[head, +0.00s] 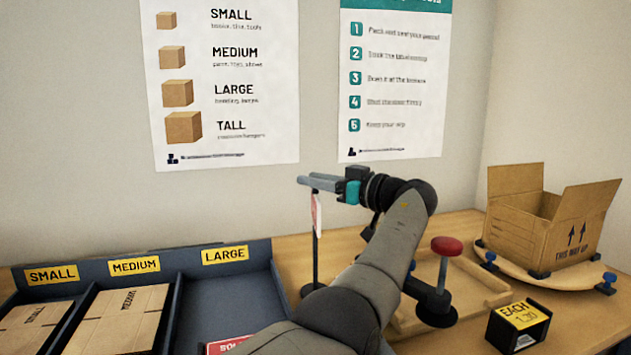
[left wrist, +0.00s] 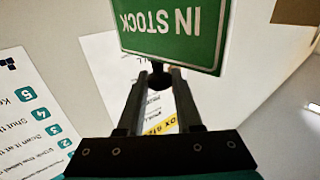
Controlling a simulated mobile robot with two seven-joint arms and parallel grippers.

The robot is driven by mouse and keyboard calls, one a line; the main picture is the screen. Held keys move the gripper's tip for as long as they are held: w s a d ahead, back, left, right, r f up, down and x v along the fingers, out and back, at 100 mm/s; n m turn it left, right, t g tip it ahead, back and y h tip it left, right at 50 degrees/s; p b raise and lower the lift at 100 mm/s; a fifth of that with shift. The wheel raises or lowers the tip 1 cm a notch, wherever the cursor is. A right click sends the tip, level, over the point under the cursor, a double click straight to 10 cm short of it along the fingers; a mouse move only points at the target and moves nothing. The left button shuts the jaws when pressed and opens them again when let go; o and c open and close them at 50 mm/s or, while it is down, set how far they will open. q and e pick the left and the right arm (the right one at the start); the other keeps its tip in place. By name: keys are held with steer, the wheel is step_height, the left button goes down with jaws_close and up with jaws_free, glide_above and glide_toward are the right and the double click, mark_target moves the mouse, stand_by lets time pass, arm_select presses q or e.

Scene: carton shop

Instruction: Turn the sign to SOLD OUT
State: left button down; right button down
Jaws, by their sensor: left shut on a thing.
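The sign shows nearly edge-on in the head view as a thin white and red plate (head: 317,214) beside a dark upright post (head: 316,255). In the left wrist view its green face (left wrist: 172,32) reads IN STOCK, upside down in that picture. My left gripper (head: 306,182) is at the top of the post, just above the plate. Its fingers (left wrist: 158,76) are shut on a small dark part at the sign's edge; I cannot tell its exact shape. My forearm hides part of the table below. My right gripper is not in view.
A rack labelled SMALL, MEDIUM, LARGE (head: 226,255) holds flat cartons at left; a partly hidden red card (head: 228,345) is at its LARGE bay. A red-knobbed tool (head: 446,247), wooden tray (head: 478,283), price block (head: 518,325) and open carton (head: 540,228) on a turntable stand right.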

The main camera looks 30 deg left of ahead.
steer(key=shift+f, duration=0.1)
arm_select(q)
steer(key=c, duration=0.6)
jaws_free()
steer(key=shift+d, duration=0.45)
steer(key=d, duration=0.2)
steer(key=d+p, duration=0.1)
steer(key=d, duration=0.1)
steer(key=s+d+p, duration=0.1)
steer(key=d, duration=0.1)
steer(key=shift+d, duration=0.25)
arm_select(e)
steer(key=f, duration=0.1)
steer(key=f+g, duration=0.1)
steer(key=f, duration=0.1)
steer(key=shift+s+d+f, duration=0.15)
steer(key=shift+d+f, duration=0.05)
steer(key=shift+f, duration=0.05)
